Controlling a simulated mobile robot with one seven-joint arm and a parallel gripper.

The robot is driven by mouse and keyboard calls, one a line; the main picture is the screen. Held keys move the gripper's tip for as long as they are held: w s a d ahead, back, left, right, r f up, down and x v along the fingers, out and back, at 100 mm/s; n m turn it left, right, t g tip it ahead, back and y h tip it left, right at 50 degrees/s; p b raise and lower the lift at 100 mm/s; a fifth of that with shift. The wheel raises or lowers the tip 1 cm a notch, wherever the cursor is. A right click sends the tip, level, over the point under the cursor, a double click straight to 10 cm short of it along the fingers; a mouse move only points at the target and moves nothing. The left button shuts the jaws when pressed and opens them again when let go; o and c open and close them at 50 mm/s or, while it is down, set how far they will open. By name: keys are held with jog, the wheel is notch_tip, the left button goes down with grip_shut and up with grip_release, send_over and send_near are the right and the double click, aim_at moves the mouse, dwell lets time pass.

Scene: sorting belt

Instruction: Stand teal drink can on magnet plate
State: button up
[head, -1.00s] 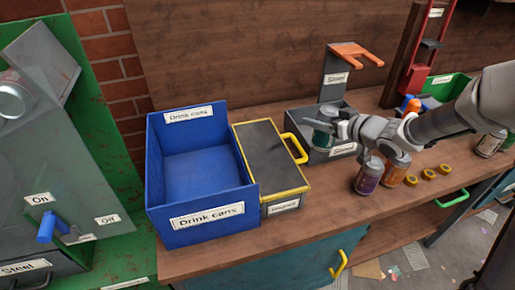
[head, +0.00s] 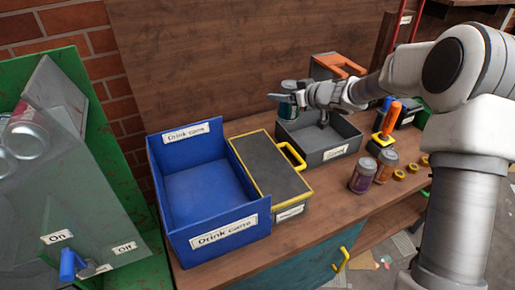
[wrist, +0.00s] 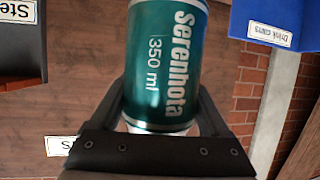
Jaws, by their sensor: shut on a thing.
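My gripper (head: 285,99) is shut on the teal drink can (head: 289,87) and holds it in the air at the back left of the grey steel tray.
A blue drink cans bin (head: 196,193) stands left of the plate. The grey tray (head: 335,143) is to its right. A purple can (head: 363,176), an orange can (head: 386,166) and yellow caps stand on the bench further right. A wooden wall is behind.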

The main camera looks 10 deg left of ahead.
jog(key=shift+s+a+f+b, duration=0.25)
jog(key=shift+a+f+b, duration=0.7)
jog(key=shift+a+f, duration=0.85)
jog(key=shift+s+a+f+b, duration=0.2)
jog(key=shift+a+f+b, duration=0.75)
jog(key=shift+a+f, duration=0.85)
jog(key=shift+s+a+f+b, duration=0.25)
jog(key=shift+a+f+b, duration=0.7)
jog(key=shift+a+f, duration=0.8)
